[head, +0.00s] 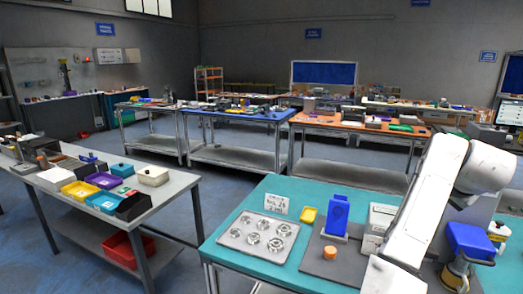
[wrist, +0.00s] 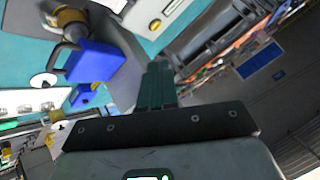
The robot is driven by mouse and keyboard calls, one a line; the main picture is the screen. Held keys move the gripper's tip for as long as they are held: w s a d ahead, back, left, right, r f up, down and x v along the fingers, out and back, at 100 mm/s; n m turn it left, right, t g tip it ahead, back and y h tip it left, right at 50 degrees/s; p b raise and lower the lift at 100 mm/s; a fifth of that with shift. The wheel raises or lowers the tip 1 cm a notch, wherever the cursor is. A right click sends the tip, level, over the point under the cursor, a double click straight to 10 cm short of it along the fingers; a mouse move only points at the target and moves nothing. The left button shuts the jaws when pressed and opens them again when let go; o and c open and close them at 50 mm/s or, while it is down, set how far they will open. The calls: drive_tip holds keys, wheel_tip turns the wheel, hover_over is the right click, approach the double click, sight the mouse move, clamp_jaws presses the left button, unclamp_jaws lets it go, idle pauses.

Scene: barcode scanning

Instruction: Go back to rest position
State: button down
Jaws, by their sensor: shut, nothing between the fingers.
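My gripper (wrist: 158,72) shows in the wrist view as two dark green fingers pressed together, with nothing between them. It points toward the teal workbench (wrist: 120,10) and the room beyond. The fingers appear apart from the objects around them. In the head view, my white arm crosses the right side over the teal workbench (head: 262,208), and I cannot make out the fingers there. A blue box-like item (head: 470,240) stands right of my arm; a blue box also shows left of the fingers in the wrist view (wrist: 95,62).
A grey table (head: 178,187) with coloured bins stands left. Blue floor lies between.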

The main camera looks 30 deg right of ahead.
drive_tip(key=s+a+f+n+y, duration=0.1)
drive_tip(key=a+f+n+y, duration=0.1)
drive_tip(key=a+f+n, duration=1.2)
drive_tip(key=s+a+f+n+y, duration=0.1)
drive_tip(key=s+a+f, duration=0.35)
drive_tip(key=a, duration=0.35)
drive_tip(key=s+a+f+n+g+y, duration=0.1)
drive_tip(key=s+a+f+y, duration=0.1)
drive_tip(key=s+a+f, duration=0.45)
drive_tip(key=s+a+f+y, duration=0.1)
drive_tip(key=a+f, duration=0.2)
drive_tip(key=a, duration=0.7)
drive_tip(key=s+f+g+b, duration=0.2)
drive_tip(key=s+f+b, duration=0.3)
drive_tip(key=f, duration=0.3)
drive_tip(key=s+d+f+g+b, duration=0.1)
drive_tip(key=s+f+g+b, duration=0.1)
drive_tip(key=s+f+b, duration=0.3)
wheel_tip(320, 180, down, 4)
drive_tip(key=shift+s+r+g, duration=0.15)
drive_tip(key=shift+s+g, duration=0.15)
drive_tip(key=shift+s, duration=0.3)
drive_tip(key=shift+d, duration=0.1)
